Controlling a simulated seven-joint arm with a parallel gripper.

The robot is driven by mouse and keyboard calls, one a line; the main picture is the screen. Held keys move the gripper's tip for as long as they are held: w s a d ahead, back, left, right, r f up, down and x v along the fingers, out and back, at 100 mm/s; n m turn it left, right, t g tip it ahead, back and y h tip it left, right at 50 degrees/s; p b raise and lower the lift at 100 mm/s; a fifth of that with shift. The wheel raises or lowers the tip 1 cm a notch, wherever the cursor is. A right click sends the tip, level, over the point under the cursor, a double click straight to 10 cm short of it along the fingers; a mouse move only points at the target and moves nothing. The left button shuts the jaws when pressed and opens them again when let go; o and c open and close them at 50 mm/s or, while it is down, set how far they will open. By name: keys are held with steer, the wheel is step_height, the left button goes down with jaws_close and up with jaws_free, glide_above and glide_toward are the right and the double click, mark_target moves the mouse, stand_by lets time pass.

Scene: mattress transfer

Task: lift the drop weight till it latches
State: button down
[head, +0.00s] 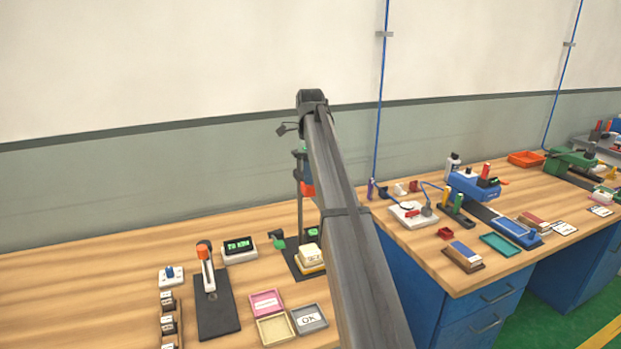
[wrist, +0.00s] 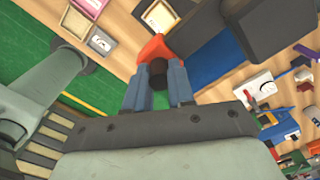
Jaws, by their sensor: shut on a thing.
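The drop weight (head: 307,188) is an orange-red block on the upright posts of a dark test stand (head: 299,205), raised well above the base. My arm hides its right side in the head view. In the wrist view the orange weight (wrist: 157,47) lies just beyond my fingertips. My gripper (wrist: 158,76) is shut, with a dark round knob between its blue-grey fingers. A bit of green shows behind the knob. In the head view my arm hides the gripper. Whether the weight is latched cannot be seen.
A pale cushion block (head: 311,256) sits on the stand's base. Left of it are a display box (head: 239,250) and an orange-topped lever device (head: 205,270). Pink, cream and grey trays (head: 310,319) lie in front. A second bench (head: 420,255) with tools stands at right.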

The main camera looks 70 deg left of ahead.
steer(key=shift+a+r, duration=0.2)
steer(key=shift+r, duration=0.25)
steer(key=c, duration=1.3)
jaws_free()
steer(key=shift+c, duration=0.2)
steer(key=o, duration=0.4)
steer(key=shift+d+f, duration=0.15)
step_height(320, 180, up, 14)
steer(key=shift+f, duration=0.1)
